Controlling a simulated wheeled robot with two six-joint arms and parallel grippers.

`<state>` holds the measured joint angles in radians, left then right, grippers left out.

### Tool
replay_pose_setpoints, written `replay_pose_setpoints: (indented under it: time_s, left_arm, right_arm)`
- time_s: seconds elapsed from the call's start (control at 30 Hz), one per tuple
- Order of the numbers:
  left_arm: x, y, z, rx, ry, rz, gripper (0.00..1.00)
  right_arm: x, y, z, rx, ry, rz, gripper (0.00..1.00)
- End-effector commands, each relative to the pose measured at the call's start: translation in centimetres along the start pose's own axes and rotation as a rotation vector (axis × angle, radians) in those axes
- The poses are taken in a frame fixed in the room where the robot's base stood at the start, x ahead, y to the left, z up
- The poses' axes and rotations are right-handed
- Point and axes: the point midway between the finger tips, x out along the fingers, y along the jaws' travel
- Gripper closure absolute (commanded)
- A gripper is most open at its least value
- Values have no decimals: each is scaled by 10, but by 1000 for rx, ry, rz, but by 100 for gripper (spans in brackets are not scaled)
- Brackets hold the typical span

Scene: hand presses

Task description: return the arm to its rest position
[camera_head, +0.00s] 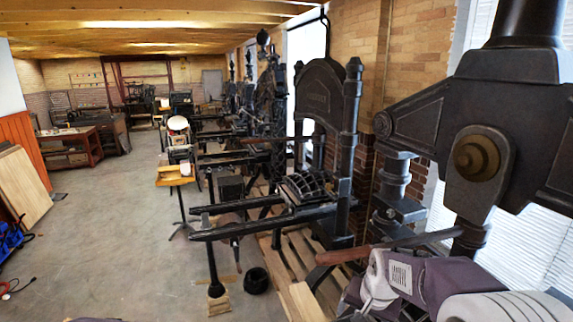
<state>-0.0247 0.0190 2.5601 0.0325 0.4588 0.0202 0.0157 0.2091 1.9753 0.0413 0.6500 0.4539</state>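A row of black iron hand presses stands along the brick wall on the right. The nearest full press (325,95) has a dark arched frame and long rails reaching left. A very large press part with a brass-coloured boss (477,157) fills the upper right, close to the camera.
Concrete floor (110,235) is open at the left and centre. Wooden pallets (290,270) lie under the press, and a black bucket-like object (256,280) stands on the floor. Boards (22,185) lean at the left wall. A red-framed bench (70,147) stands farther back.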

Motion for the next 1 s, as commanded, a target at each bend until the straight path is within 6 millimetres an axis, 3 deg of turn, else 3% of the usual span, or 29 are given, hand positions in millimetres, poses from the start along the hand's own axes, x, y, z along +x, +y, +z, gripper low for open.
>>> replay_pose_setpoints:
  time_s: [0.1, 0.33, 0.4, 0.57, 0.8, 0.9, 1.0]
  left_arm:
    - [0, 0, 0, 0, 0, 0, 64]
    - [5, 0, 0, 0, 1, 0, 64]
    - [45, -1, 4, 0, 1, 0, 64]
    - [99, -2, 10, 0, -1, 0, 64]
    - [209, -4, 22, 0, 0, 0, 64]
    - [244, -5, 25, 0, -1, 0, 64]
    - [260, -5, 27, 0, 0, 0, 64]
  right_arm:
    - [10, 28, 50, -190, -25, 22, 18]
    - [27, 76, 138, -516, -71, 39, 18]
    - [65, 80, 145, -505, -79, 40, 18]
    - [118, 90, 165, -495, -106, 43, 18]
    - [222, 110, 206, -482, -158, 51, 18]
    - [256, 117, 219, -478, -177, 54, 18]
    - [271, 121, 227, -474, -191, 56, 18]
